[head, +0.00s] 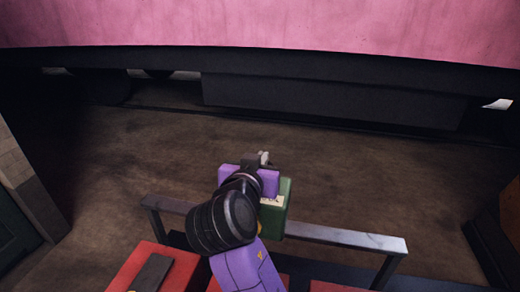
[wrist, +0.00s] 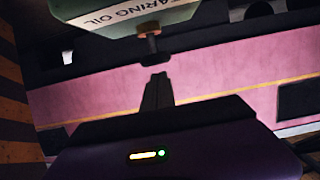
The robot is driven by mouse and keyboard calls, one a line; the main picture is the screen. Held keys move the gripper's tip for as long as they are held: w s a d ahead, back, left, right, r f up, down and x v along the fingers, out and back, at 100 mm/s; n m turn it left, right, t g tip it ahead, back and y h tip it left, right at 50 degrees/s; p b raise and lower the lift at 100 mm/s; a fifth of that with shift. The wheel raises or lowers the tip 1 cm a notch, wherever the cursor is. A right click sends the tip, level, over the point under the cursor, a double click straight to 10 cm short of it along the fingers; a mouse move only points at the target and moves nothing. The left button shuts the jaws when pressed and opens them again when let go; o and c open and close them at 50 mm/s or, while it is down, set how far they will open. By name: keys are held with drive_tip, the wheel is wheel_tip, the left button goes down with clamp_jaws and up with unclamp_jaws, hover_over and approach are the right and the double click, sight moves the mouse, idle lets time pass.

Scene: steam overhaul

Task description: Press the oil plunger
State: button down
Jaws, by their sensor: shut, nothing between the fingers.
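The green oil box (head: 284,208) with a cream label stands by the grey rail in the head view, partly hidden behind my arm. In the wrist view the oil box (wrist: 135,17) shows at the top edge, its label reading "...EARING OIL" at a slant. The dark oil plunger (wrist: 152,46) juts from the box down the picture and ends in a wide cap. My gripper (wrist: 158,76) is shut and empty, its tips just below the cap in the picture. Whether they touch is unclear. In the head view my gripper (head: 264,158) shows beyond the box; the plunger is hidden there.
A grey metal rail (head: 345,237) runs across the front, with red blocks (head: 130,268) on the near side. Beyond it lies open brown floor (head: 390,165). A large pink body with a black underside (head: 330,100) spans the back.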

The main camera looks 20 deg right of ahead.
drive_tip(key=shift+f, duration=0.4)
drive_tip(key=shift+f+b, duration=1.15)
drive_tip(key=shift+f, duration=0.45)
